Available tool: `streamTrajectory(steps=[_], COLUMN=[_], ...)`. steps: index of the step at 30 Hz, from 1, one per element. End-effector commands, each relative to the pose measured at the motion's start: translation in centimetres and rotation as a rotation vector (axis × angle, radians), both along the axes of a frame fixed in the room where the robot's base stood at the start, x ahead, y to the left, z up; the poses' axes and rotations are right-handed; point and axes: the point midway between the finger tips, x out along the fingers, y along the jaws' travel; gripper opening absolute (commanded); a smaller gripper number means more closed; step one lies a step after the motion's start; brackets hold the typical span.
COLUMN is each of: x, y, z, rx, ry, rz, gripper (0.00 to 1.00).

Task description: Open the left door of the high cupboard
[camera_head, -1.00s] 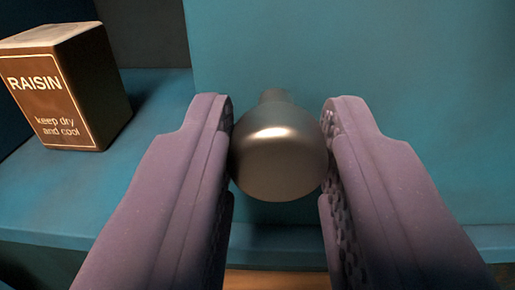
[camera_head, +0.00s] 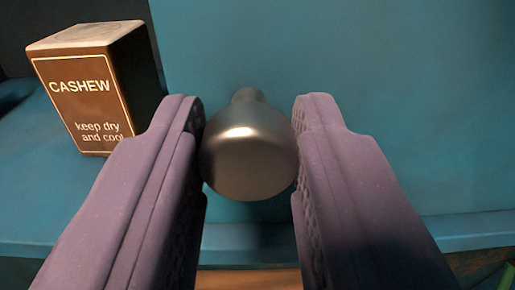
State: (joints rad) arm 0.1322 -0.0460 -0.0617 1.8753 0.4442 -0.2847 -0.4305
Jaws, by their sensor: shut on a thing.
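A teal cupboard door (camera_head: 400,110) fills the middle and right of the view. Its left edge stands beside an open shelf space. A round dark metal knob (camera_head: 249,160) sticks out from the door near that edge. My gripper (camera_head: 250,125) has its two purple fingers on either side of the knob and is shut on it. The fingers hide parts of the door and the shelf.
A brown box labelled CASHEW (camera_head: 92,85) stands on the teal shelf (camera_head: 45,205) left of the door. A strip of brown surface (camera_head: 250,280) shows below the door. A small green thing (camera_head: 508,279) shows at the bottom right corner.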

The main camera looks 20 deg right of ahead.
Motion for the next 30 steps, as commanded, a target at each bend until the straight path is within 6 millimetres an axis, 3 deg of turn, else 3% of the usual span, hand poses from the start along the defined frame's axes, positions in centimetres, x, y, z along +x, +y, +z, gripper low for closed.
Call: streamTrajectory(steps=[4,5,7,17,30], x=[0.0,0.0,0.0,-0.3,-6.8], y=[0.0,0.0,0.0,0.1,2.2], z=[0.0,0.0,0.0,0.1,0.1], rx=[-0.001,-0.001,-0.001,0.0,-0.002], ry=[-0.001,-0.001,-0.001,-0.001,-0.002], rz=[0.0,0.0,0.0,0.001,0.0], gripper=[0.0,0.38,0.54,0.56,0.56])
